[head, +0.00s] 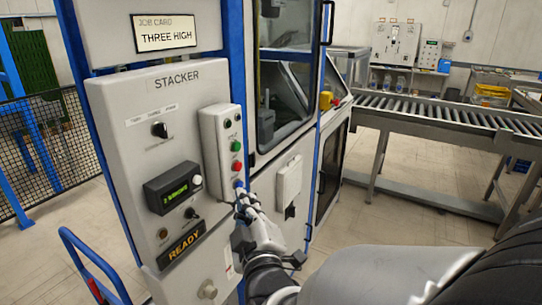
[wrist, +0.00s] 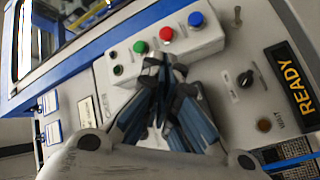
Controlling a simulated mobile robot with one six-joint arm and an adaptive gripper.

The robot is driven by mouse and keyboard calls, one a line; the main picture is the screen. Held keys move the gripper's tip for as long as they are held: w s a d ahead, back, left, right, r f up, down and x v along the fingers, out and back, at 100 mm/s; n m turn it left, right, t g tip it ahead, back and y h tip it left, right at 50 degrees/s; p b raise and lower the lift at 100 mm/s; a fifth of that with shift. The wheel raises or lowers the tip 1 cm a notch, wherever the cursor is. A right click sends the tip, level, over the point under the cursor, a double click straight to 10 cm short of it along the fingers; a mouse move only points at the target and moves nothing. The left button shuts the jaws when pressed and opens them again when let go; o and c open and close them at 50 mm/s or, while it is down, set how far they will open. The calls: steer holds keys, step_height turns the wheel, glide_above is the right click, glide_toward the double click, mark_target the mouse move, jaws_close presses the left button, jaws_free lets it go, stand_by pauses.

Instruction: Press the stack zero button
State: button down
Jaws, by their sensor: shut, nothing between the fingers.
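The stacker panel (head: 150,110) carries a raised white button box (head: 223,150) with a green button (head: 235,145), a red button (head: 237,165) and a blue button (head: 238,183) in a column. The box also shows in the wrist view (wrist: 205,42), with blue (wrist: 196,19), red (wrist: 166,33) and green (wrist: 140,47) buttons. Button labels are too small to read, so I cannot tell which is stack zero. My gripper (head: 241,193) is shut and empty, its tips just below the blue button in the head view. In the wrist view, the fingertips (wrist: 161,62) overlap the box's near edge; contact is unclear.
The panel also has a selector knob (head: 160,130), a small green-lit display (head: 172,188), and a lit READY sign (head: 187,243). The job card (head: 166,33) reads THREE HIGH. A roller conveyor (head: 440,110) stands at right and a mesh fence (head: 45,140) at left.

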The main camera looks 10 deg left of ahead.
mark_target(197, 180)
steer(key=w+a+p, duration=0.1)
steer(key=w+a, duration=0.2)
steer(key=a, duration=0.5)
steer(key=shift+w, duration=0.15)
stand_by(1.5)
steer(key=shift+w+a, duration=0.15)
steer(key=shift+a, duration=0.25)
steer(key=shift+w+a, duration=0.2)
steer(key=shift+a, duration=0.15)
stand_by(0.7)
steer(key=shift+s+d+b, duration=0.35)
steer(key=shift+d, duration=0.4)
